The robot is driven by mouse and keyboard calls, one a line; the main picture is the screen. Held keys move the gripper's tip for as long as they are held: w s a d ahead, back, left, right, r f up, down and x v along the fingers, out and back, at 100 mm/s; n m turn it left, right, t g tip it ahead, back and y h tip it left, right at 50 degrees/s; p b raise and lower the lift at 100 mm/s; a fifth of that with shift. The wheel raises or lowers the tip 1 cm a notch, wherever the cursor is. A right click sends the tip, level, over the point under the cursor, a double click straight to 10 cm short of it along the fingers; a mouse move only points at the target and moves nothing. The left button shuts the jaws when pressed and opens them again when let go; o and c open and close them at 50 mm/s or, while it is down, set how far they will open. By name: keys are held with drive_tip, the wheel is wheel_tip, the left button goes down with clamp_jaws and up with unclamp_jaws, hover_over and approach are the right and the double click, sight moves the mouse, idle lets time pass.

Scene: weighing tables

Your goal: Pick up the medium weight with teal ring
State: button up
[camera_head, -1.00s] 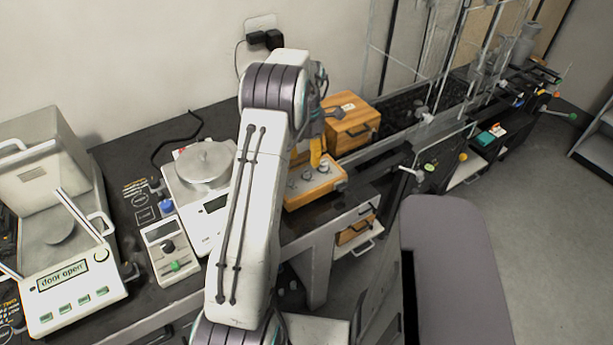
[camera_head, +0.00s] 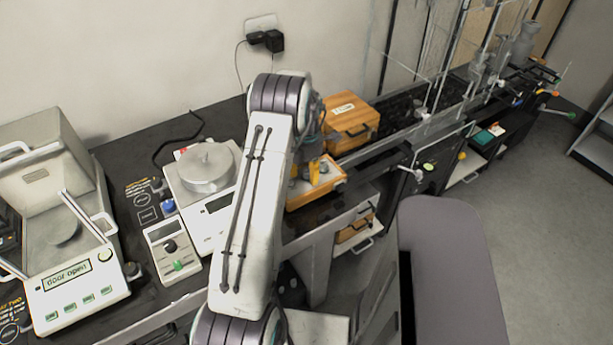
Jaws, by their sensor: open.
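A small wooden tray (camera_head: 322,187) with a pale top stands near the table's front edge, just right of my arm. Small grey weights stood on it a second ago; now my arm and gripper cover most of them. No teal ring can be made out. My gripper (camera_head: 315,172), with a yellow-orange finger showing, points down over the tray. It is open, and I cannot tell whether it touches a weight.
A wooden box (camera_head: 352,124) stands just behind the tray. A round-pan balance (camera_head: 207,168) and a small control box (camera_head: 170,248) are left of my arm. A larger balance reading "door open" (camera_head: 77,276) is far left. Glass apparatus (camera_head: 440,90) stands at the back right.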

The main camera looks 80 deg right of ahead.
clamp_jaws()
idle(0.3)
idle(0.3)
drive_tip(key=shift+r, duration=0.1)
